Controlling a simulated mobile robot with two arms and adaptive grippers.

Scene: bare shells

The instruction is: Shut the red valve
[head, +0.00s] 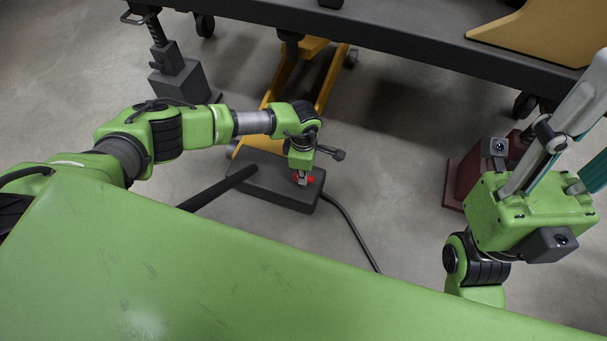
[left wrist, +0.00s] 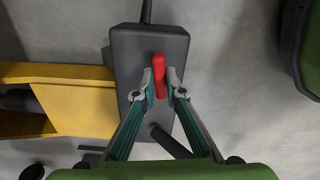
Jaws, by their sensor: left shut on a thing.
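The red valve (left wrist: 159,70) is a small red handle on a dark grey box (head: 246,184) low near the floor. In the left wrist view the handle lies nearly lengthwise along the box. My left gripper (left wrist: 162,88) has its fingertips on both sides of the handle, shut on it.
A yellow frame (head: 332,82) stands behind the box, under a dark table edge (head: 400,42). A black hose (head: 352,232) runs from the box across the floor. A dark red block (head: 458,182) stands at right. Grey floor (head: 400,150) between is clear.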

